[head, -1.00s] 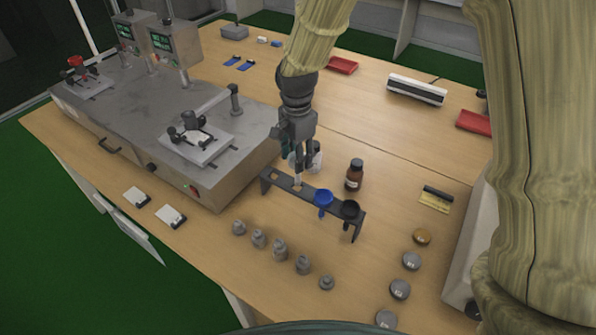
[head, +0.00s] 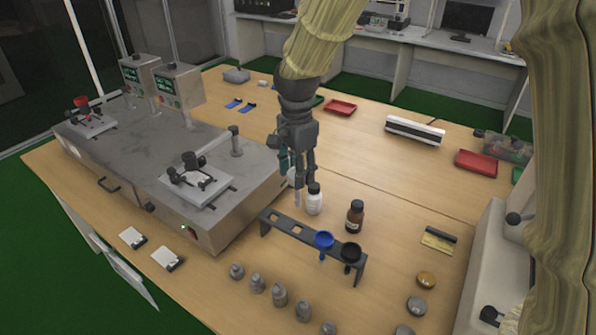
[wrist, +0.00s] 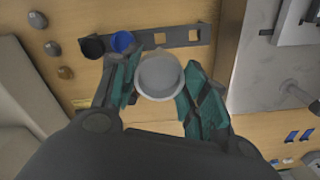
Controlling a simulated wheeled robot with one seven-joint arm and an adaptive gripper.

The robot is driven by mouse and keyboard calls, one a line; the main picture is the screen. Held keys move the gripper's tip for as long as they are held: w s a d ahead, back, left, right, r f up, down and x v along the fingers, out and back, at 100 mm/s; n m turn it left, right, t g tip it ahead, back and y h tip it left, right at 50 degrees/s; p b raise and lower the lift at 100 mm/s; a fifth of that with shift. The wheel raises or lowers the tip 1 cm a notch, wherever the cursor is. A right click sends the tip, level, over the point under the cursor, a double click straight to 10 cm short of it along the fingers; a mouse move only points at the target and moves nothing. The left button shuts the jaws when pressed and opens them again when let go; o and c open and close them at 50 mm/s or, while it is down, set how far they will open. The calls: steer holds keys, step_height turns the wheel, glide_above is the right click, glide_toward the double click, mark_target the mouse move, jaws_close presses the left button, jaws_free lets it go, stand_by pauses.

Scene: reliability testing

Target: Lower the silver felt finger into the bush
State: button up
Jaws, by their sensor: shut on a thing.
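My gripper (head: 297,178) points down above the left part of a dark rack (head: 338,259). It is shut on the silver felt finger (head: 297,197), whose pale lower end hangs clear of the rack. In the wrist view the finger's round grey top (wrist: 159,74) sits between my teal pads. The near station (head: 196,185) of the grey tester lies left of my gripper. It has a black-knobbed holder over a pale plate; I cannot make out the bush opening there. The far station (head: 88,118) has a red finger upright in its holder.
The rack holds a blue finger (head: 323,240) and a black finger (head: 350,251); its two left slots are empty. A white bottle (head: 314,201) and a brown bottle (head: 355,217) stand behind it. Several grey weights (head: 279,294) stand in front. The tester's raised block lies left.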

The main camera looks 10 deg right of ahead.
mark_target(297, 205)
steer(key=shift+f+b, duration=0.95)
steer(key=shift+f, duration=2.9)
